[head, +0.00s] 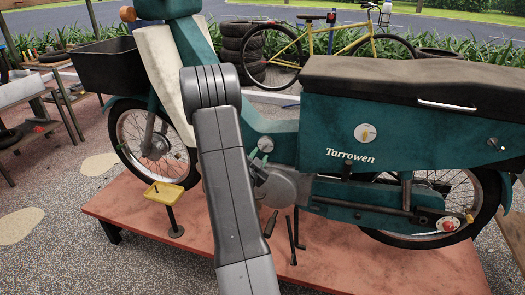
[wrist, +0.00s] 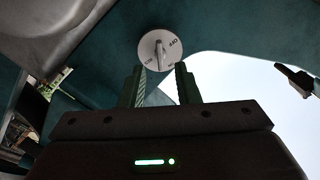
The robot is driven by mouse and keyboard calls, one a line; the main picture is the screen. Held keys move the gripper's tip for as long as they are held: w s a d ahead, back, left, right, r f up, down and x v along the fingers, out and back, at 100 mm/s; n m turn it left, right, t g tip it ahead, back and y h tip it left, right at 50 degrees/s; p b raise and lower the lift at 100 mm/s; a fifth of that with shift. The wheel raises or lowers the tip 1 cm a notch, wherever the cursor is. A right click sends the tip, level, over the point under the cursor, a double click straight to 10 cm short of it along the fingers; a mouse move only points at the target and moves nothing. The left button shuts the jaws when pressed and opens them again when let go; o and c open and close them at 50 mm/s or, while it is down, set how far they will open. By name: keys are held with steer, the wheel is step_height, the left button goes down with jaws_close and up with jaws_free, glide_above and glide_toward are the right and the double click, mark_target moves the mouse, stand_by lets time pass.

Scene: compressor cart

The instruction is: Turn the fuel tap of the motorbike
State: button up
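The motorbike (head: 330,125) is teal with a dark seat and "Tarrowen" lettering, and it stands on a low reddish platform. In the wrist view the fuel tap (wrist: 160,50) is a round pale disc on a teal panel, with small dark lettering around its face and a narrow upright lever in the middle. My gripper (wrist: 160,70) is open. Its two fingers stand apart just below the disc in the picture, with nothing between them. Whether they touch the tap cannot be told.
A black box (head: 98,68) sits over the front wheel. A yellow bicycle (head: 345,42) and stacked tyres (head: 243,45) are behind. In the wrist view a dark lever-like part (wrist: 295,78) juts in at the right.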

mark_target(264, 149)
steer(key=shift+x, duration=2)
jaws_close()
steer(key=shift+f+b, duration=0.1)
steer(key=shift+b, duration=0.3)
